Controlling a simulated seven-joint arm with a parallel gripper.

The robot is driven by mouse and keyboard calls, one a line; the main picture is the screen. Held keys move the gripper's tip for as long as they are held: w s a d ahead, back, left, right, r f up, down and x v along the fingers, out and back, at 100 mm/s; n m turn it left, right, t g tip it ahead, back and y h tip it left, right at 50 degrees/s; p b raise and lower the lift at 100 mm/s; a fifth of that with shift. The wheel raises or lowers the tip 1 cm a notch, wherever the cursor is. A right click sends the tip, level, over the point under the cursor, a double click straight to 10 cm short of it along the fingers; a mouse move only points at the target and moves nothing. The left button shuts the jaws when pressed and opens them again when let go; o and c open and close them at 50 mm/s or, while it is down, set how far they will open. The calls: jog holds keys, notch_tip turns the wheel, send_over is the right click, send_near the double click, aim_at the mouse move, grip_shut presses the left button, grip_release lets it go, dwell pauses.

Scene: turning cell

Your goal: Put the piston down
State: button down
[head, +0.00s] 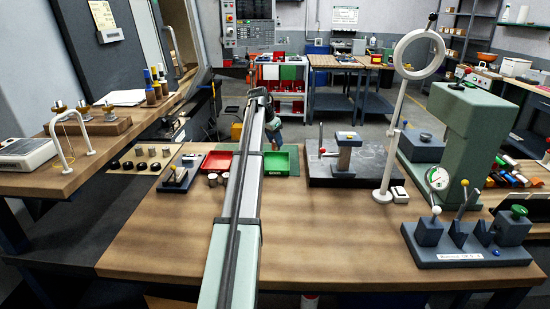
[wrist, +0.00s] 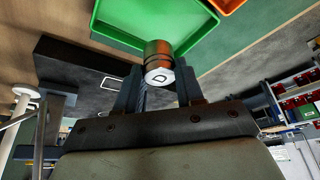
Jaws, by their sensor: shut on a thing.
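The piston (wrist: 158,54) is a short metal cylinder with a brownish, ringed side and a pale end face with a dark mark. My gripper (wrist: 157,82) is shut on it, one finger on each side. In the wrist view the piston overlaps the near edge of the green tray (wrist: 120,33); I cannot tell whether it touches the tray. The green tray (head: 291,161) lies on the bench in the head view, partly behind my arm, and its visible floor is empty. In the head view the piston cannot be made out at the arm's far end.
A dark plate with a stand (head: 345,172) is right of the green tray.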

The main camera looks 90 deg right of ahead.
jog(key=shift+f, duration=3.5)
jog(key=shift+f, duration=0.15)
jog(key=c, duration=0.7)
grip_release()
jog(key=v, duration=1.2)
jog(key=shift+r, duration=0.2)
